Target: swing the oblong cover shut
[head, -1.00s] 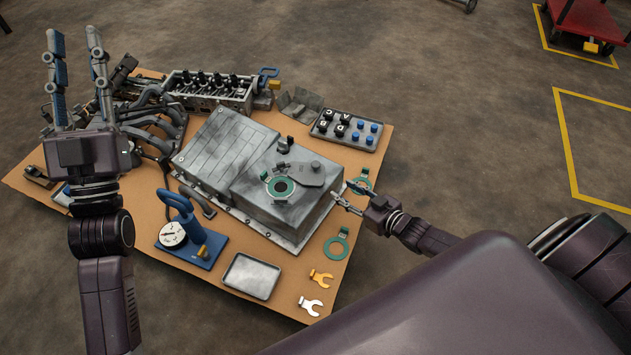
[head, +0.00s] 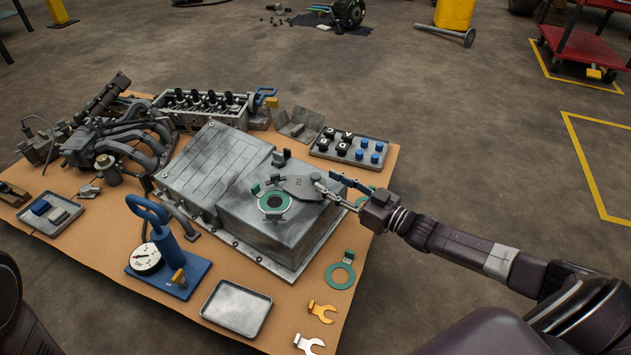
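The oblong cover (head: 301,187) is a flat grey plate on top of the raised metal housing (head: 285,232). It lies to the upper right of a round dark opening (head: 275,202) with a green ring around it. The opening shows uncovered. My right gripper (head: 326,177) reaches in from the right with its two fingers apart and nothing between them. One fingertip is at the right end of the cover; I cannot tell whether it touches. My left gripper is out of view.
A blue stand with a gauge (head: 148,259) and an empty tray (head: 237,307) are in front of the housing. A tray of black and blue knobs (head: 325,156) is behind right. A green ring tag (head: 340,274) and fork-shaped pieces (head: 320,311) lie near the right edge.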

